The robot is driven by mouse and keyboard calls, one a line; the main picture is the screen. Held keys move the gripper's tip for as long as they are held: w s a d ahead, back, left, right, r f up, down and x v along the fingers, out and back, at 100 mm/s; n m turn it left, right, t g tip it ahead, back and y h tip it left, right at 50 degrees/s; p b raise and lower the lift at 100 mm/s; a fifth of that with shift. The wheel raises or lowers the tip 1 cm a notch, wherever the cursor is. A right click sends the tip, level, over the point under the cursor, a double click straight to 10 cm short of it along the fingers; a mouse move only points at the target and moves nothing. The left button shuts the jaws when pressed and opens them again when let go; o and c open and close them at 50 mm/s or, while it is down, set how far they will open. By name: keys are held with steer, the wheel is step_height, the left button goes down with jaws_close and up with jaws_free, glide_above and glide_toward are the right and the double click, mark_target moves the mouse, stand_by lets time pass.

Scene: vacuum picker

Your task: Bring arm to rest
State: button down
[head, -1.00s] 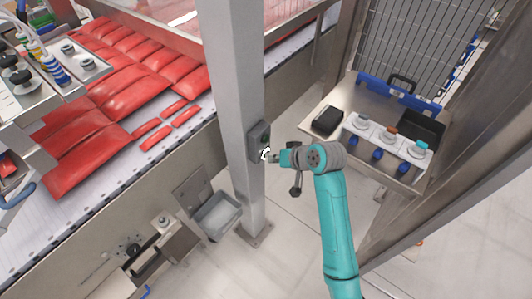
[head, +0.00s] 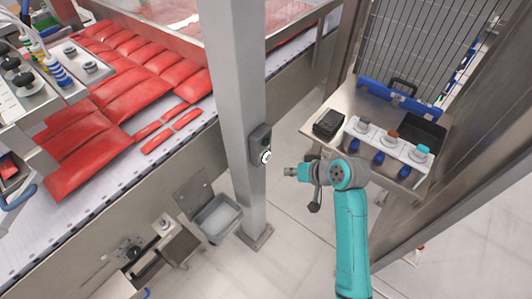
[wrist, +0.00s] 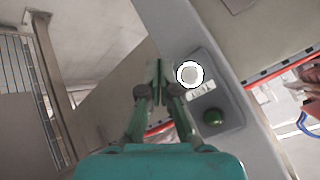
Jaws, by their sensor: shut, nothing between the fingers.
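My gripper (head: 289,172) is shut and empty in the head view. It points left toward the grey metal post (head: 233,90), with a gap between its tip and the post. My teal arm reaches up from the lower right. A grey button box (head: 259,137) is fixed to the post, with a white button (head: 266,157) on it. In the wrist view my closed fingers (wrist: 158,72) are just left of the white-ringed button (wrist: 189,75) in the picture.
A conveyor (head: 190,145) with red packs lies to the left. A grey bin (head: 216,217) hangs by the post's foot. A steel table (head: 345,100) with a black tray (head: 424,131) and several knobs stands behind my arm. Pale floor (head: 300,250) is open below my gripper.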

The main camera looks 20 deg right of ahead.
steer(key=s+f+t+h, duration=0.1)
steer(key=s+f, duration=0.2)
steer(key=s, duration=0.4)
steer(key=s+a+f+m+t+h, duration=0.1)
steer(key=s+f, duration=0.2)
steer(key=s, duration=0.4)
steer(key=s+f+t+h, duration=0.1)
steer(key=s+f, duration=0.2)
steer(key=s, duration=0.4)
steer(key=s+r+n+t, duration=0.1)
steer(key=s+r+t, duration=0.1)
steer(key=s+r, duration=0.5)
steer(key=s+r+n+t+h, duration=0.1)
steer(key=s+r, duration=0.5)
steer(key=s, duration=0.6)
steer(key=shift+s+a+r+t, duration=0.3)
steer(key=shift+s+r+t, duration=0.1)
steer(key=shift+t, duration=0.1)
